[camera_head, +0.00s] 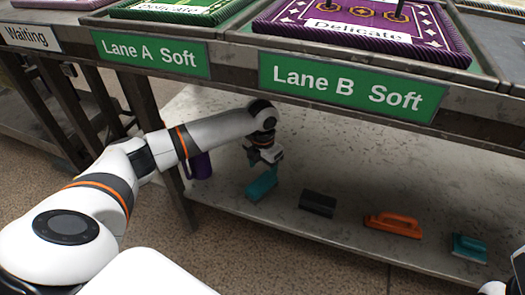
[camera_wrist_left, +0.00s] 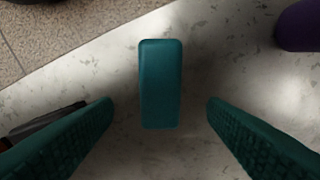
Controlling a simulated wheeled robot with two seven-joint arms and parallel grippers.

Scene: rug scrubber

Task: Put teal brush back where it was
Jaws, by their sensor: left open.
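A teal brush (camera_head: 261,186) lies on the lower shelf below the Lane B Soft sign, near the shelf's front edge. My left gripper (camera_head: 268,160) is open just above it. In the left wrist view the teal brush (camera_wrist_left: 160,84) appears between the two spread fingers, with a gap on each side, and nothing is held. A second, smaller teal brush (camera_head: 468,247) sits farther right on the same shelf. My right gripper is not clearly visible.
A dark brush (camera_head: 317,203) and an orange brush (camera_head: 393,225) stand to the right on the lower shelf (camera_head: 350,170). A purple bottle (camera_head: 200,165) is just left of the gripper. The upper table edge with the Lane B Soft sign (camera_head: 347,87) overhangs the shelf.

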